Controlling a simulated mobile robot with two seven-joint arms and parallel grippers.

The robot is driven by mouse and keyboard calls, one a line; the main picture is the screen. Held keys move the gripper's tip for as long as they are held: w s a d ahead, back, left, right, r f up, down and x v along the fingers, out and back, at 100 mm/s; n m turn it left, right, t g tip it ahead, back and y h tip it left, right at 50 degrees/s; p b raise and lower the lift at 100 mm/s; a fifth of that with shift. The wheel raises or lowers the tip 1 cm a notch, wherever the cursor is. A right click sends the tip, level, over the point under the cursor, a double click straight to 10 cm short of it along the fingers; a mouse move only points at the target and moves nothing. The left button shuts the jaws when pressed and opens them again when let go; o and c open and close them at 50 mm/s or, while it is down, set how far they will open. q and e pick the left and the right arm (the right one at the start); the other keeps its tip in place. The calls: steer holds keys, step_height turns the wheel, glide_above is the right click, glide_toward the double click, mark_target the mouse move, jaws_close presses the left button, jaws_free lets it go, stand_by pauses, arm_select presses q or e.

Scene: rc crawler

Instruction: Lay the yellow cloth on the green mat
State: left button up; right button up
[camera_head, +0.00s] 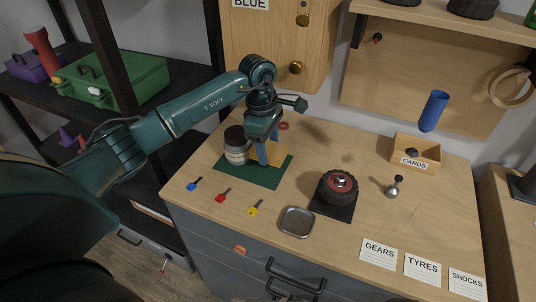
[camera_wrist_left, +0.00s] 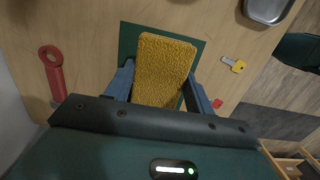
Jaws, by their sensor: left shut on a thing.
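The yellow cloth (camera_head: 275,155) is at my left gripper (camera_head: 264,158), over the green mat (camera_head: 256,178). In the left wrist view the cloth (camera_wrist_left: 165,62) lies between the two blue fingers of the gripper (camera_wrist_left: 158,92), which is shut on it. The green mat (camera_wrist_left: 128,42) shows around the cloth's far end. I cannot tell whether the cloth touches the mat. The gripper hides part of the cloth in the head view. My right gripper is not in view.
A jar (camera_head: 236,150) stands close left of the gripper. Blue (camera_head: 194,184), red (camera_head: 222,195) and yellow (camera_head: 256,207) keys lie in front of the mat. A metal tray (camera_head: 297,222) and a wheel (camera_head: 338,188) are to the right. A red-ended tool (camera_wrist_left: 52,72) lies beyond the mat.

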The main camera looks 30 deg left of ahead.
mark_target(267, 147)
arm_select(q)
step_height(267, 147, down, 3)
steer(key=shift+f, duration=0.4)
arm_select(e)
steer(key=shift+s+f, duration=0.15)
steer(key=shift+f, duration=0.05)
arm_select(q)
steer(key=shift+f, duration=0.1)
steer(key=shift+f, duration=0.15)
steer(key=o, duration=0.9)
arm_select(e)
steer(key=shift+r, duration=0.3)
arm_select(q)
steer(key=shift+o, duration=0.2)
